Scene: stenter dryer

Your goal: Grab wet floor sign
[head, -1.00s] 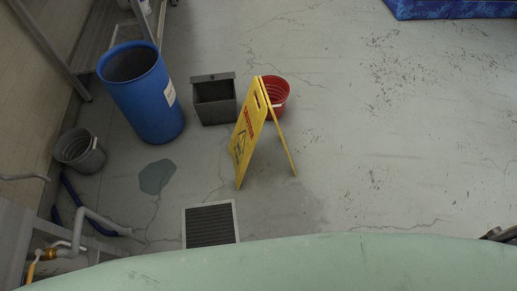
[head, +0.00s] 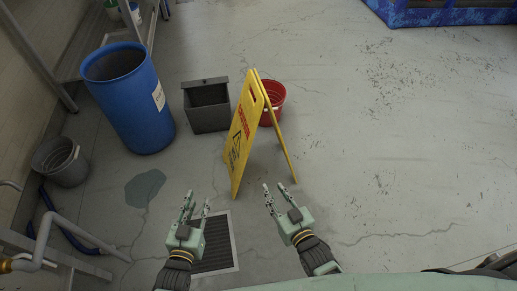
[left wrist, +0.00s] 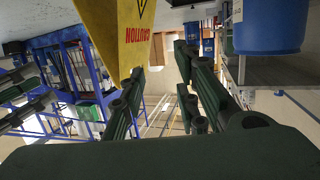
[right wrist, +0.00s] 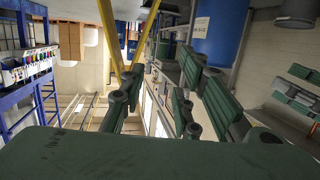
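The yellow wet floor sign (head: 246,128) stands upright and unfolded on the floor in the middle of the head view. It also shows at the top of the left wrist view (left wrist: 118,35), and its yellow legs show in the right wrist view (right wrist: 108,35). My left gripper (head: 196,203) is open and empty, to the lower left of the sign. My right gripper (head: 275,196) is open and empty, below and slightly right of the sign. Both appear apart from the sign.
A red bucket (head: 275,100) stands just behind the sign. A grey bin (head: 207,108), a blue barrel (head: 130,100) and a grey bucket (head: 62,162) stand to the left. A floor drain grate (head: 216,245) lies below my left gripper. The floor to the right is clear.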

